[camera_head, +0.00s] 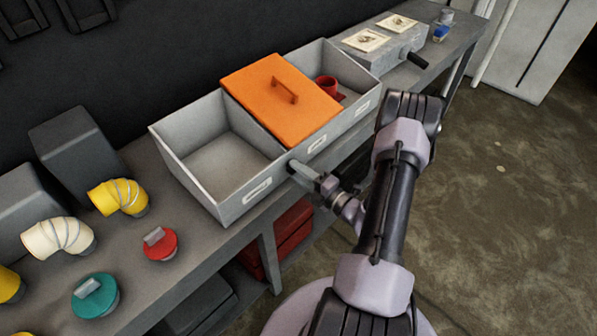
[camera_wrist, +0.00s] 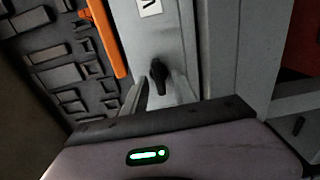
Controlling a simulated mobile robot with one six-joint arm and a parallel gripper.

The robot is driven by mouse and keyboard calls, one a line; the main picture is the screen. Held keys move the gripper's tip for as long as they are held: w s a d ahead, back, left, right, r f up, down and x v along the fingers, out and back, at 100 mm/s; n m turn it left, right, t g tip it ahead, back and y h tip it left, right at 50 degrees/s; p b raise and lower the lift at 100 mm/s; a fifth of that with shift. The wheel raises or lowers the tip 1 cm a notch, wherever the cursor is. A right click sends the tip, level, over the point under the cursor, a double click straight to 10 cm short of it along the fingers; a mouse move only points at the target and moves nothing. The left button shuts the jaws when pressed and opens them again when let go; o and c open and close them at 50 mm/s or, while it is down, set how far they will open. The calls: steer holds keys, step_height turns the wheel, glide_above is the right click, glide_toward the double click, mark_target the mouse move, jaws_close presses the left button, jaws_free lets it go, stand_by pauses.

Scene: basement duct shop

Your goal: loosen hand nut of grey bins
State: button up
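The grey bins (camera_head: 243,196) stand in a row on the bench in the head view, with white labels on their fronts. A black hand nut (camera_wrist: 158,77) sticks out of the grey front in the wrist view. In the head view it is mostly hidden by my gripper (camera_head: 303,172), which is at the bin front between the left and middle bins. In the wrist view the fingers of my gripper (camera_wrist: 164,94) stand apart, one to each side of the hand nut. I see gaps beside the nut; whether the fingers touch it is unclear.
An orange lid (camera_head: 279,97) with a handle covers the middle bin. A red mug (camera_head: 326,85) is in the right bin; the left bin is empty. A grey box (camera_head: 385,48) with a black knob stands further right. Yellow elbows and coloured caps lie at left. The floor at right is clear.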

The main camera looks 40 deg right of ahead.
steer(key=s+d+p, duration=0.1)
steer(key=s+p, duration=0.1)
steer(key=s, duration=1.5)
steer(key=shift+s+d, duration=0.2)
steer(key=w+a+r+n+g+y+b, duration=0.2)
steer(key=w+a+r+n+g+y, duration=0.3)
steer(key=a+n, duration=0.55)
steer(key=w+a+r+n+g+y+b, duration=0.15)
steer(key=a+r+n+g+y, duration=0.4)
steer(key=n, duration=0.75)
steer(key=s+a+r+n+h+b, duration=0.1)
steer(key=s+a+r+n+h, duration=0.1)
steer(key=a+n, duration=0.3)
steer(key=s+a+r+n+g+h+b, duration=0.1)
steer(key=a+r+n+h, duration=0.3)
steer(key=n, duration=0.8)
steer(key=s+a+r+n+h+b, duration=0.2)
steer(key=a+r+n+h, duration=0.1)
steer(key=a+n, duration=0.3)
steer(key=shift+s+a+r+n+g+h, duration=0.2)
steer(key=shift+s+r+n+g+h, duration=0.25)
steer(key=shift+n, duration=0.7)
